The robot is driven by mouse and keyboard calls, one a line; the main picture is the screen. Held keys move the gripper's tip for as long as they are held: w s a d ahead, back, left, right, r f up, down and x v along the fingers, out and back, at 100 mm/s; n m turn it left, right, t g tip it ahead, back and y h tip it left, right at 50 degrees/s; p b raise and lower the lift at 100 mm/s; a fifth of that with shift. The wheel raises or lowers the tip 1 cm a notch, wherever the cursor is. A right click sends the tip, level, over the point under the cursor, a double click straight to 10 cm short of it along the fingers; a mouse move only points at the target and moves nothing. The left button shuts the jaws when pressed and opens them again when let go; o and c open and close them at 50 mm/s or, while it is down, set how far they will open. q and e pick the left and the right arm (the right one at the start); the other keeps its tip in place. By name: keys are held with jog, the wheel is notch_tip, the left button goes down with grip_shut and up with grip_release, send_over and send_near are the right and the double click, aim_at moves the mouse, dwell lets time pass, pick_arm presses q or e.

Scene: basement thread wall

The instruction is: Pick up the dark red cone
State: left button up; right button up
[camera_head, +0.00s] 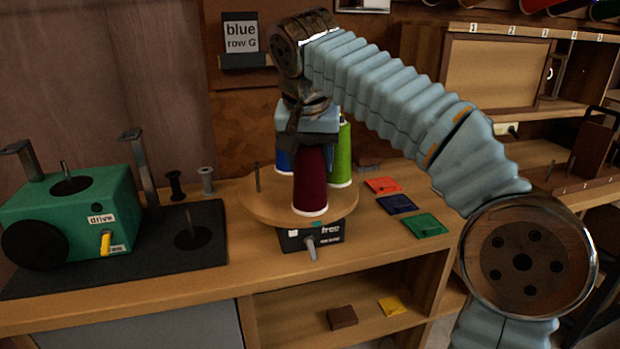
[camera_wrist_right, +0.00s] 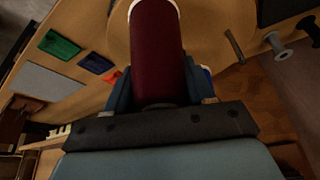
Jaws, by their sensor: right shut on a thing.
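The dark red cone (camera_head: 311,182) is upright at the front of the round wooden turntable (camera_head: 258,208) in the head view. My right gripper (camera_head: 311,143) is above it with its fingers shut around the cone's upper part. The right wrist view shows the dark red cone (camera_wrist_right: 157,50) between the two blue fingers (camera_wrist_right: 154,90). I cannot tell whether the cone's base touches the turntable. A green cone (camera_head: 341,155) stands behind to the right and a blue cone (camera_head: 284,162) behind to the left, partly hidden. My left gripper is not in view.
A green drive machine (camera_head: 75,215) stands on a dark mat at left. Two small spools (camera_head: 207,180) stand behind it. A black box marked "free" with a lever (camera_head: 311,240) sits under the turntable. Red, blue and green (camera_head: 425,225) squares lie to the right. A "blue row G" sign (camera_head: 241,32) is on the wall.

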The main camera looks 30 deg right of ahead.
notch_tip(320, 180, up, 8)
jog(key=shift+f+p, duration=0.1)
jog(key=shift+p, duration=1.15)
jog(key=shift+r, duration=1.15)
jog(key=shift+a, duration=0.1)
